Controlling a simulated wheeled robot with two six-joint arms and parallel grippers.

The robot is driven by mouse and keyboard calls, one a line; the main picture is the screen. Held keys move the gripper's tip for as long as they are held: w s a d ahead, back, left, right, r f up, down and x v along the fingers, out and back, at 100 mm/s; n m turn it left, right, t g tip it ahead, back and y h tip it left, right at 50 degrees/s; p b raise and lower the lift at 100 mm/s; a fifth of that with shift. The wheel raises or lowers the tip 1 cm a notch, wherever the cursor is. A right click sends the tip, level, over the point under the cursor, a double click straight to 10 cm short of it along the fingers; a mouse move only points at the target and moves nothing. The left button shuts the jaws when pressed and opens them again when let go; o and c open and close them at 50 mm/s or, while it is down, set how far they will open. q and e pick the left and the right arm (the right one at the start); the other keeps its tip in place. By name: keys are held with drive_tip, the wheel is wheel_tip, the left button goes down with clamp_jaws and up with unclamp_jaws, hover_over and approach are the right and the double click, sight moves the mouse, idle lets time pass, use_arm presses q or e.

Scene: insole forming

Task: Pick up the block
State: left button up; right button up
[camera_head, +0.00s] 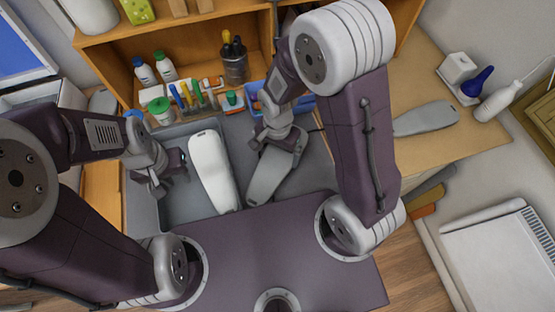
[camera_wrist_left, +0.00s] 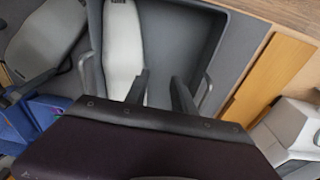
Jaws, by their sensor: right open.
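A white, elongated, sole-shaped block (camera_head: 212,172) lies in the grey tray (camera_head: 180,208); it also shows in the left wrist view (camera_wrist_left: 123,45). My left gripper (camera_head: 174,174) is open and empty, just left of the white block in the head view. In the left wrist view its fingers (camera_wrist_left: 160,92) stand apart, with the block's near end by one finger. A grey block of similar shape (camera_head: 266,178) lies to the right. My right gripper (camera_head: 279,147) is open over its upper end, partly hiding it. I cannot tell whether its fingers touch it.
Another grey sole-shaped piece (camera_head: 426,118) lies on the wooden table at right. A wooden shelf (camera_head: 120,52) with bottles, markers and a dark tool cup (camera_head: 234,68) stands behind the tray. A blue bin (camera_head: 256,92) is behind my right gripper.

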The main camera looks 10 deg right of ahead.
sight(277, 159)
wheel_tip(277, 159, down, 3)
drive_tip(key=shift+f, duration=0.15)
drive_tip(key=shift+w+f, duration=0.1)
drive_tip(key=shift+f, duration=0.35)
drive_tip(key=c, duration=1.6)
drive_tip(key=shift+r+p, duration=0.6)
drive_tip(key=shift+r, duration=0.05)
drive_tip(key=r+p, duration=0.4)
drive_tip(key=shift+s, duration=0.3)
drive_tip(key=s+r, duration=0.1)
drive_tip(key=s, duration=0.1)
drive_tip(key=s+r+p, duration=0.1)
drive_tip(key=s, duration=0.1)
drive_tip(key=shift+r+p, duration=0.15)
drive_tip(key=shift+p, duration=0.15)
drive_tip(key=s+r+p, duration=0.1)
drive_tip(key=p, duration=0.1)
drive_tip(key=shift+s+r+p, duration=0.1)
drive_tip(key=shift+s+p, duration=0.05)
drive_tip(key=shift+p, duration=0.15)
drive_tip(key=s+r+p, duration=0.2)
drive_tip(key=s+p, duration=0.4)
drive_tip(key=p, duration=0.7)
drive_tip(key=shift+r, duration=0.15)
drive_tip(key=shift+w, duration=0.1)
